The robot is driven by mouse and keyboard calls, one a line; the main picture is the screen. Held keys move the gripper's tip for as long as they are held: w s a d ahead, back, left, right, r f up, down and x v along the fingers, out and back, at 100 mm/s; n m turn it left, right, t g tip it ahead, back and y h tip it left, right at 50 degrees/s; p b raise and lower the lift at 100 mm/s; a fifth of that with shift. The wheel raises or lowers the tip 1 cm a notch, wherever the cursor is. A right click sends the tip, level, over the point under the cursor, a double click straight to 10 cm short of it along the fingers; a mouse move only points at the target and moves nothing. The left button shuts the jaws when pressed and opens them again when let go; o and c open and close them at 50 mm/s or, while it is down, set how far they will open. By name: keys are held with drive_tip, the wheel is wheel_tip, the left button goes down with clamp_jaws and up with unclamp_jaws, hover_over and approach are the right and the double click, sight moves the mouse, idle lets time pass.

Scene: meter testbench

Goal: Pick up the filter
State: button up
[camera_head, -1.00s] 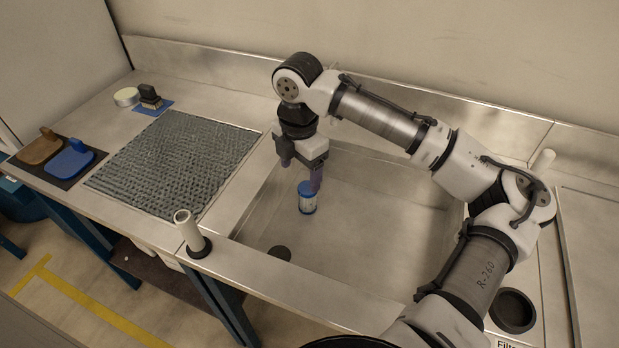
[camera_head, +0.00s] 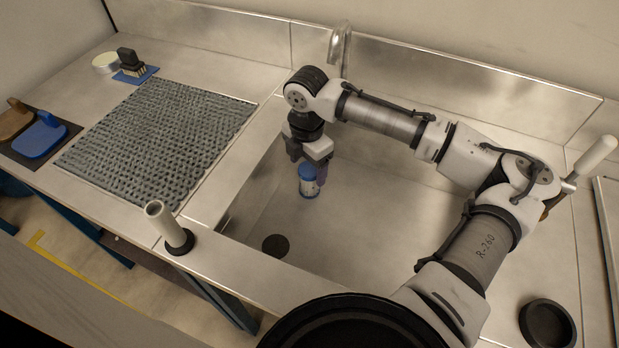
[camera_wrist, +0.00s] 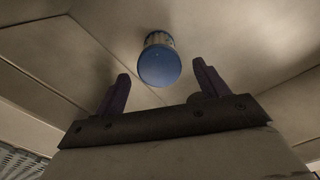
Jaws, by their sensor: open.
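The filter (camera_head: 308,184) is a small cylinder with blue ends and a pale, marked middle. It stands in the metal sink (camera_head: 400,215), towards its left side. My gripper (camera_head: 309,164) hangs over the sink just above the filter, fingers pointing down. In the wrist view, the filter's round blue top (camera_wrist: 159,67) faces the camera and lies between and beyond the two dark fingers of my gripper (camera_wrist: 161,72). The fingers are spread apart, with a visible gap on each side of the filter. The filter's lower part is mostly hidden in the wrist view.
A faucet (camera_head: 341,45) rises behind the sink. A dark round disc (camera_head: 275,245) lies on the sink floor. A pale upright tube (camera_head: 168,226) stands on the front ledge. A ribbed grey mat (camera_head: 160,140) covers the left counter. A black ring holder (camera_head: 547,324) sits at the right.

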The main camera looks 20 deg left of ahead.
sight(308, 189)
drive_tip(key=shift+w+d+f+p, duration=0.1)
drive_tip(key=shift+f+p, duration=0.25)
drive_tip(key=shift+f, duration=1.1)
drive_tip(key=shift+w+f+p, duration=0.1)
drive_tip(key=shift+f+p, duration=0.25)
drive_tip(key=shift+f, duration=1.05)
drive_tip(key=c, duration=1.2)
drive_tip(key=shift+r, duration=0.1)
